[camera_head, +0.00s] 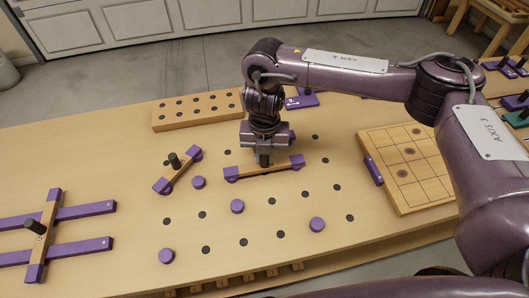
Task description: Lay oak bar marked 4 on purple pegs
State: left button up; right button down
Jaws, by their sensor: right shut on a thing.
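My right gripper (264,150) points straight down near the middle of the bench and is shut on the black knob of an oak bar with purple ends (270,169). That bar lies nearly level in the picture, close over the bench top; I cannot tell whether it touches. No number on it is readable. Round purple pegs stand in front of it: one at centre (237,206), one at right (317,224), one at front left (166,256) and one farther back at left (198,182). My left gripper is out of view.
A second knobbed bar (182,172) lies slanted left of my gripper. Another bar (48,217) crosses two purple rails (85,247) at far left. A drilled oak block (198,109) stands behind; a gridded board (410,165) lies right. Dark holes dot the bench (130,190).

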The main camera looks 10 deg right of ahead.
dwell(0.3)
jog(key=c, duration=0.8)
grip_release()
notch_tip(320, 180, up, 8)
jog(key=p, duration=0.8)
jog(key=shift+s+f, duration=0.1)
dwell(0.5)
